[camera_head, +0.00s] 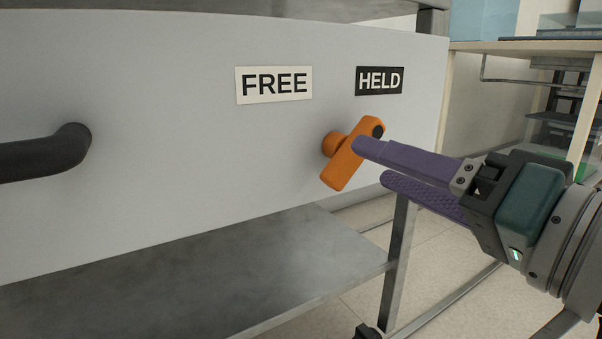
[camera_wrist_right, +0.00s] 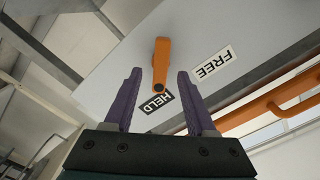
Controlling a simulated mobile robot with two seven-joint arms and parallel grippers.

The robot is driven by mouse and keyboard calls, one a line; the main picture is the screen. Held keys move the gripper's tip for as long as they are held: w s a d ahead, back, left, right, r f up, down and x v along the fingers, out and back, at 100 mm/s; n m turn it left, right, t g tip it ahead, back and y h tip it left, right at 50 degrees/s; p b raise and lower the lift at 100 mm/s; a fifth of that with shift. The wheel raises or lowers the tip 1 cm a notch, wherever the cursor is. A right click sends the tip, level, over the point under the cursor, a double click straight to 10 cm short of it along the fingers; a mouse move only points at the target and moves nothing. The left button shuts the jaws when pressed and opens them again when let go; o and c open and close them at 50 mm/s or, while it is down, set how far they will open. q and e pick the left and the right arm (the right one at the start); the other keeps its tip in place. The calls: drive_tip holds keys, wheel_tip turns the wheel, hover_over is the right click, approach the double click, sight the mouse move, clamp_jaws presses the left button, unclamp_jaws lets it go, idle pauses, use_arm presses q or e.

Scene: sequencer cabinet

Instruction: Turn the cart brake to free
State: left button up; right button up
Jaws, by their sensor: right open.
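The orange brake lever (camera_head: 352,155) is mounted on the cart's light grey panel (camera_head: 200,130). Its upper end, with a dark dot, tilts toward the black HELD label (camera_head: 379,81). The white FREE label (camera_head: 274,84) is to the left of it. My right gripper (camera_head: 370,164) is open, its purple fingers close to the lever's right side. In the right wrist view the lever (camera_wrist_right: 160,65) appears between and beyond the two open fingertips (camera_wrist_right: 159,75), with no clear contact. The HELD label (camera_wrist_right: 156,102) and FREE label (camera_wrist_right: 213,63) also show there. My left gripper is out of view.
A dark handle (camera_head: 45,155) sticks out of the panel at the left. A grey metal shelf (camera_head: 200,270) lies below the panel, with a cart leg (camera_head: 398,260) at its right end. A wooden-edged bench (camera_head: 530,46) stands at the right.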

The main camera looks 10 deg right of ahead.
sight(359, 159)
drive_tip(key=b+x, duration=0.1)
drive_tip(key=x, duration=0.2)
drive_tip(key=shift+w+a+f+b, duration=0.15)
drive_tip(key=shift+w+a+b, duration=0.15)
drive_tip(key=shift+b, duration=0.1)
drive_tip(key=shift+w+a, duration=0.15)
drive_tip(key=shift+w, duration=0.5)
clamp_jaws()
